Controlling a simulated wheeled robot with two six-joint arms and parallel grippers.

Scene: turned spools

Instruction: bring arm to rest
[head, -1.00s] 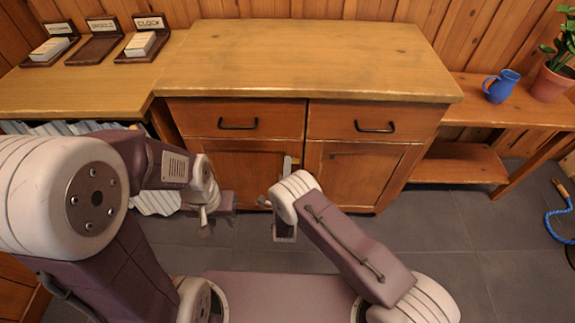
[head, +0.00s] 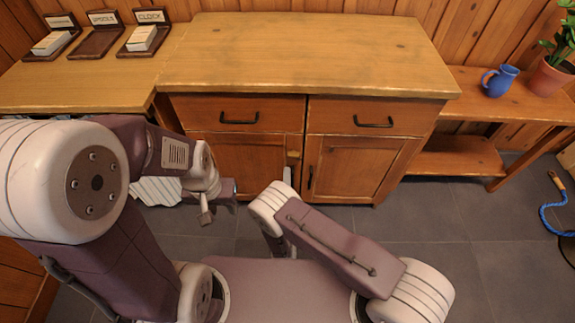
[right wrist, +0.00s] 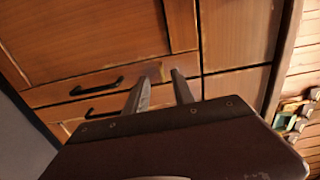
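My left arm comes in from the left in the head view, bent, with its left gripper (head: 212,200) low in front of the cabinet's left side. Its fingers are too small and edge-on to tell whether they are open. My right arm (head: 335,240) is bent across the lower middle, its wrist in front of the cabinet doors. Its gripper is mostly hidden behind the wrist there. In the right wrist view the right gripper (right wrist: 162,82) has its two fingers apart with nothing between them, pointing toward the cabinet front.
A wooden cabinet (head: 300,60) with two drawers and doors stands ahead. On the left counter are several labelled stands (head: 97,42), two with white stacks. A blue jug (head: 500,81) and potted plant (head: 550,78) stand on the right bench. A blue cord (head: 545,215) lies right; floor between is clear.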

